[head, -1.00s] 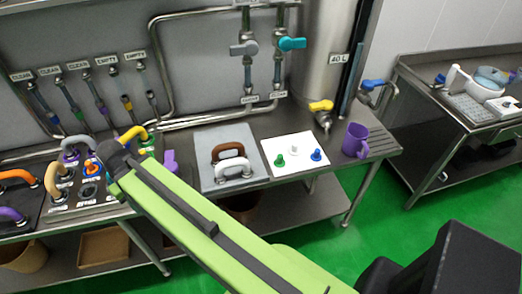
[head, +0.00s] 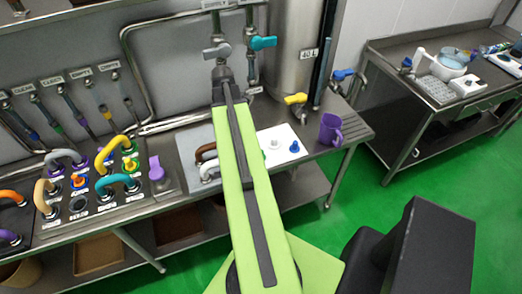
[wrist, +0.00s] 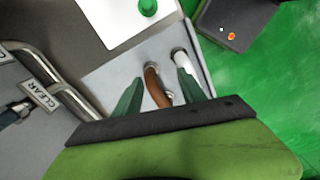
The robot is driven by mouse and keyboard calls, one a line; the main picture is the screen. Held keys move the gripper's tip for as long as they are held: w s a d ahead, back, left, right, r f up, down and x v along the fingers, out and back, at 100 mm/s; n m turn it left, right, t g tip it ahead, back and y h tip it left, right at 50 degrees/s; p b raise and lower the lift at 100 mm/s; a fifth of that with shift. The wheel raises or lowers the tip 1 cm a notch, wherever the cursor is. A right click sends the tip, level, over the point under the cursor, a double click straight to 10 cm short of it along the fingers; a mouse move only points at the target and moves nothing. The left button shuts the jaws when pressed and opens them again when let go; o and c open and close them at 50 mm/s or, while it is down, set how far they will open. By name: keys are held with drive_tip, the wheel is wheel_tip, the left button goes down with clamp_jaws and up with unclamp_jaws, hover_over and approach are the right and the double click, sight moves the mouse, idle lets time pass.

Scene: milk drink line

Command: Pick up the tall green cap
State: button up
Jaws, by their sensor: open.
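The green cap (wrist: 148,7) stands on a white board (wrist: 105,15) at the top edge of the wrist view. In the head view my gripper (head: 222,78) is raised in front of the wall pipes.
The grey plate (wrist: 105,78) carries a brown handle (wrist: 152,88) and a white handle (wrist: 181,60), below my fingers. Pipes and valves (head: 217,50) rise behind. Coloured handles crowd a panel (head: 50,228) at left.

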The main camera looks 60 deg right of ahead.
drive_tip(key=s+d+r+n, duration=0.2)
drive_tip(key=s+d, duration=0.7)
drive_tip(key=f+b, duration=1.1)
drive_tip(key=f, duration=0.2)
drive_tip(key=shift+a+b, duration=0.3)
drive_tip(key=shift+b, duration=0.1)
drive_tip(key=f+b, duration=0.5)
drive_tip(key=shift+s+a+f, duration=0.1)
drive_tip(key=shift+s+a, duration=0.15)
drive_tip(key=shift+a, duration=0.05)
drive_tip(key=shift+r, duration=0.2)
clamp_jaws()
